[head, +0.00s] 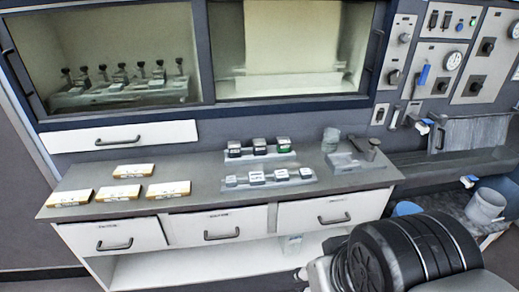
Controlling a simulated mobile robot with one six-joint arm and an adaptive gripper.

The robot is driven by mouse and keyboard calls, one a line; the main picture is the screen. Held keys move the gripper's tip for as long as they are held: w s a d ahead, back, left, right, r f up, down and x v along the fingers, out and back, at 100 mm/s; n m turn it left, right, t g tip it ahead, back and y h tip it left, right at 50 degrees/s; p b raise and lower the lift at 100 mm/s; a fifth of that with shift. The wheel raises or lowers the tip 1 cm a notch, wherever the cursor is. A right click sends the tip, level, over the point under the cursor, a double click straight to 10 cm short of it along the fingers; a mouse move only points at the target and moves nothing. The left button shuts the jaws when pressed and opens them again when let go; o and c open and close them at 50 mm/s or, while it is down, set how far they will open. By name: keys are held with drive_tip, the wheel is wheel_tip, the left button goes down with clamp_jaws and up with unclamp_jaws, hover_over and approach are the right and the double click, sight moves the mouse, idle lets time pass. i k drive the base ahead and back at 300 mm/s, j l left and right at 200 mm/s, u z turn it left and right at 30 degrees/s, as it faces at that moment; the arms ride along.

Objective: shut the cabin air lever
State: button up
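No label naming the cabin air lever can be read. A blue lever handle (423,75) stands tilted near upright on the grey control panel (434,55) at the upper right. Below it, a blue-and-white handle (423,126) sticks out at the panel's lower edge. A similar small blue-and-white piece (468,182) shows lower, by the sink area. I cannot tell which is the cabin air lever, nor whether it is open or shut. My gripper is not in view; only a dark, rounded part of my arm shows at the bottom right, well below the panel.
A grey counter (210,172) with white drawers runs below a glass-fronted cabinet (110,60). Yellow-and-white boxes (133,170), small dark blocks (258,146) and a metal stand (360,155) sit on it. A bucket (485,206) stands at the right.

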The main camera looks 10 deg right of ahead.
sight(421, 81)
drive_tip(key=z, duration=1.25)
